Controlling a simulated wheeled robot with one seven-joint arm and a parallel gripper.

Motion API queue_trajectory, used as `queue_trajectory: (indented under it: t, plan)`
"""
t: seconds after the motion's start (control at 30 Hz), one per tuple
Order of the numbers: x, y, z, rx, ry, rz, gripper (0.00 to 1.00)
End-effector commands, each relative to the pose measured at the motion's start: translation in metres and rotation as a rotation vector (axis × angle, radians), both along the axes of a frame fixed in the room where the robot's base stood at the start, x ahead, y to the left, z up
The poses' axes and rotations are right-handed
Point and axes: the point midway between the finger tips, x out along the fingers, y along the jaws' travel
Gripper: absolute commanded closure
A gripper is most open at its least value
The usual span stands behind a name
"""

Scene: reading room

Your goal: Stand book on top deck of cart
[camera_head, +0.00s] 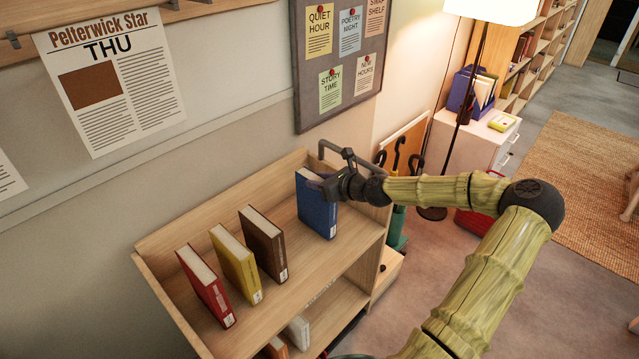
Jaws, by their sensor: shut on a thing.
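A blue book (316,212) is upright at the right end of the cart's top deck. My gripper (326,183) is shut on the blue book near its upper right edge, reaching in from the right. The book's lower edge looks at or very near the deck; I cannot tell if it touches. The wooden cart (291,287) stands against the wall. Its top deck also holds a brown book (266,245), a yellow book (237,265) and a red book (206,288), all upright and apart. The fingertips are partly hidden by the hand and the book.
The cart has a raised back and end boards. Several books sit on its lower shelf, including a white one (298,332). An umbrella stand (398,228) is just right of the cart. A white cabinet (463,150) and floor lamp (471,78) stand beyond.

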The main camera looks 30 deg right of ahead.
Motion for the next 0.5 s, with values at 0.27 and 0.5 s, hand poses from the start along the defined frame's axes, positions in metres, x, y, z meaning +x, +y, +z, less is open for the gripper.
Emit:
queue_trajectory:
  t: [0.27, 0.5]
  plan:
    - [0.0018, 0.0048, -0.007, -0.001, -0.004, 0.007, 1.0]
    - [0.0002, 0.0013, -0.0102, -0.001, 0.0, 0.003, 0.56]
